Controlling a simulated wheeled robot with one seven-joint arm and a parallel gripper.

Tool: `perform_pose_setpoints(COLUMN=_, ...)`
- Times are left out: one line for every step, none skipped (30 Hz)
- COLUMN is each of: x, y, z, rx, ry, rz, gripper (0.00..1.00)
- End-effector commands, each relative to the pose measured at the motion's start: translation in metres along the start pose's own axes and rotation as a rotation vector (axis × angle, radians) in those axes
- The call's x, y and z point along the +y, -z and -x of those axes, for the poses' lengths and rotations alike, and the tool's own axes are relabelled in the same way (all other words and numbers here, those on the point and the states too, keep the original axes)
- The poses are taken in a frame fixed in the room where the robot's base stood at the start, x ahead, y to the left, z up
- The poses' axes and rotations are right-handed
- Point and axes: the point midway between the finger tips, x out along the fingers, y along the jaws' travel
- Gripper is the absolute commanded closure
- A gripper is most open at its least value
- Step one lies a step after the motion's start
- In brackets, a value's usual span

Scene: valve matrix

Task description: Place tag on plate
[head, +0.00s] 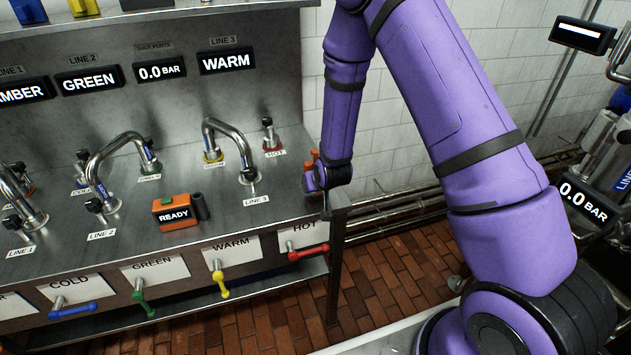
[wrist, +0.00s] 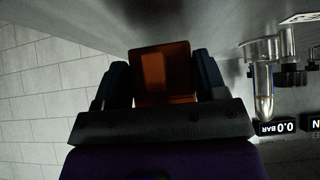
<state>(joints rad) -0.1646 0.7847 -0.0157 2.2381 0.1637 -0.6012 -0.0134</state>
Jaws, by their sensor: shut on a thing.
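My gripper (wrist: 165,78) is shut on an orange tag (wrist: 163,70), which sits between its dark blue fingers in the wrist view. In the head view my arm's end is at the right end of the steel bench, and the fingers cannot be made out. A small orange-red part shows beside it; I cannot tell whether this is the tag. White plates line the bench front: COLD (head: 80,282), GREEN (head: 172,267), WARM (head: 245,246) and HOT (head: 310,232). I cannot tell which plate the task means. The tag is not seen on any plate.
An orange READY device (head: 174,212) lies on the bench top (head: 150,240). Coloured levers, such as the red one (head: 308,252), stick out from the front. Brick floor (head: 400,262) is open right of the bench.

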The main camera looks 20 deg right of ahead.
Motion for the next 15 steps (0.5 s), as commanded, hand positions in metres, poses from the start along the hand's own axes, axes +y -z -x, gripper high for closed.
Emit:
perform_pose_setpoints(x=-0.0013, y=-0.0082, z=-0.0023, rx=-0.004, ry=0.000, rz=0.001, gripper=0.66)
perform_pose_setpoints(x=-0.0018, y=-0.0113, z=-0.0030, rx=-0.003, ry=0.000, rz=0.001, gripper=0.66)
perform_pose_setpoints(x=-0.0023, y=-0.0143, z=-0.0038, rx=-0.002, ry=0.000, rz=0.000, gripper=0.66)
perform_pose_setpoints(x=-0.0025, y=-0.0158, z=-0.0042, rx=-0.001, ry=0.000, rz=0.000, gripper=0.66)
perform_pose_setpoints(x=-0.0027, y=-0.0167, z=-0.0045, rx=-0.001, ry=0.000, rz=0.000, gripper=0.66)
perform_pose_setpoints(x=-0.0027, y=-0.0170, z=-0.0046, rx=-0.001, ry=0.000, rz=0.000, gripper=0.66)
perform_pose_setpoints(x=-0.0027, y=-0.0168, z=-0.0045, rx=0.000, ry=0.000, rz=0.000, gripper=0.66)
perform_pose_setpoints(x=-0.0026, y=-0.0166, z=-0.0045, rx=0.000, ry=0.000, rz=0.000, gripper=0.66)
perform_pose_setpoints(x=-0.0026, y=-0.0164, z=-0.0045, rx=0.000, ry=0.000, rz=0.000, gripper=0.66)
perform_pose_setpoints(x=-0.0025, y=-0.0163, z=-0.0045, rx=0.000, ry=0.000, rz=0.000, gripper=0.66)
perform_pose_setpoints(x=-0.0025, y=-0.0163, z=-0.0045, rx=0.000, ry=0.000, rz=0.000, gripper=0.66)
perform_pose_setpoints(x=-0.0025, y=-0.0164, z=-0.0046, rx=0.000, ry=0.000, rz=0.000, gripper=0.66)
perform_pose_setpoints(x=-0.0024, y=-0.0167, z=-0.0049, rx=0.000, ry=0.000, rz=0.000, gripper=0.66)
perform_pose_setpoints(x=-0.0024, y=-0.0171, z=-0.0055, rx=0.000, ry=0.000, rz=0.000, gripper=0.66)
perform_pose_setpoints(x=-0.0023, y=-0.0179, z=-0.0063, rx=0.000, ry=0.000, rz=0.000, gripper=0.66)
